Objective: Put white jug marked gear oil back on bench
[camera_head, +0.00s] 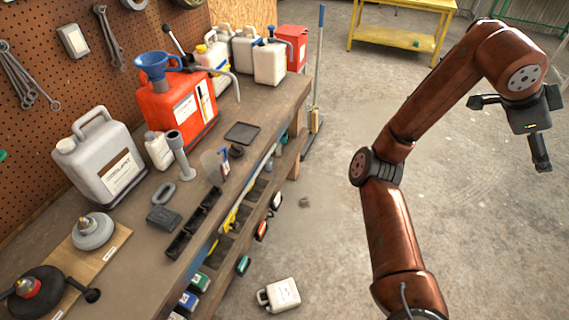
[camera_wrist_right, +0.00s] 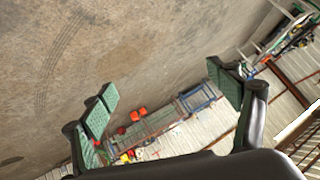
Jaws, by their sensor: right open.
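A white jug (camera_head: 283,294) lies on the concrete floor in front of the bench, at the bottom of the head view; its label is too small to read. The wooden bench (camera_head: 262,98) runs along the left and holds other pale jugs. My right gripper (camera_head: 508,136) is at the upper right of the head view, raised over open floor and far from the floor jug. The right wrist view shows its two green-padded fingers (camera_wrist_right: 164,98) spread apart with nothing between them. My left gripper is out of view.
A large grey-white jug (camera_head: 100,165), a red can (camera_head: 172,108) with a blue funnel and a pale jug (camera_head: 269,65) stand on the bench. Small items crowd its front edge. A yellow table (camera_head: 392,46) stands at the back. The floor between is mostly clear.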

